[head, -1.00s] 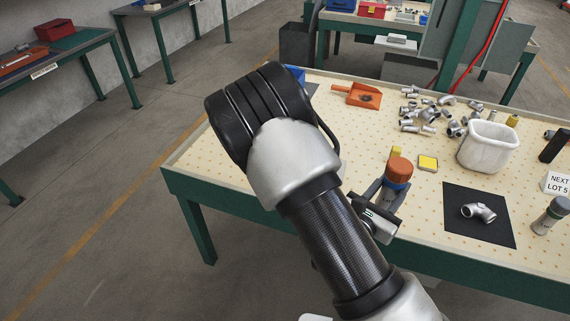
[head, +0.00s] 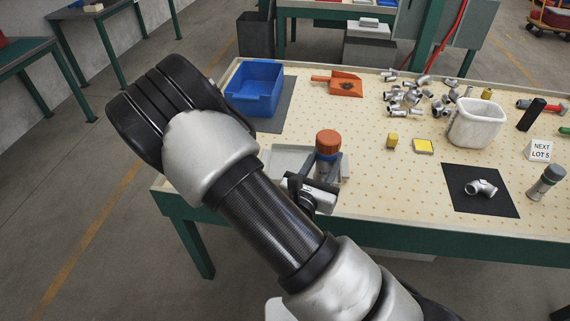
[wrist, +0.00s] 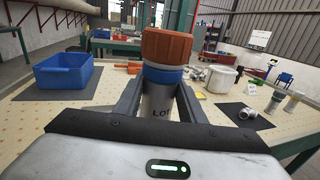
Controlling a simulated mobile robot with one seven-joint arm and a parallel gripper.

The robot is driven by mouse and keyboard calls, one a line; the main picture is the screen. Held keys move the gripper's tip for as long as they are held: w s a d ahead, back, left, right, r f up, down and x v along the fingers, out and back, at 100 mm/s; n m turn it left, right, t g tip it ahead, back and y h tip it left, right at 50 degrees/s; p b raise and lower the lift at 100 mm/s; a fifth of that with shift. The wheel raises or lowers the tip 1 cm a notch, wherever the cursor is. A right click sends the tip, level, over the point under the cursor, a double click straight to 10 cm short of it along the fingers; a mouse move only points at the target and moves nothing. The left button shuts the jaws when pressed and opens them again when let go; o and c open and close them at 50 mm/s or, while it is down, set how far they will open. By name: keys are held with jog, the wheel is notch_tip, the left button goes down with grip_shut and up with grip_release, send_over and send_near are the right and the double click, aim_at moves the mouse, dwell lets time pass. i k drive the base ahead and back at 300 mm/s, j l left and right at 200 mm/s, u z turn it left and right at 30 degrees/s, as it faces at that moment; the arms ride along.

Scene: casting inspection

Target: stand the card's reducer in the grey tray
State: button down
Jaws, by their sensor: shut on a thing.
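My gripper (wrist: 162,105) is shut on an upright bottle with an orange-brown cap (wrist: 166,46), a blue collar and a pale body lettered "LO…". In the head view the bottle (head: 328,143) stands out in front of the light grey tray (head: 344,167), which is partly hidden by my arm. I cannot tell how high the bottle is above it. The white card (head: 540,151) reads "NEXT LOT 5". A silver elbow fitting (head: 481,188) lies on a black mat (head: 460,205). Several silver fittings (head: 412,98) lie in a pile; I cannot pick out a reducer there.
A blue bin (head: 255,85) stands at the back left. An orange scoop (head: 345,86), a white tub (head: 478,121), a yellow block (head: 392,140), a yellow-topped pad (head: 423,146) and a grey-capped bottle (head: 547,182) are on the pegboard table. The table's middle front is clear.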

aim_at(286, 166)
jog(key=i+j, duration=0.15)
jog(key=j, duration=0.2)
jog(key=i+j, duration=0.15)
jog(key=j, duration=0.25)
jog(key=i+j+u, duration=0.1)
jog(key=j, duration=0.25)
jog(key=i, duration=0.05)
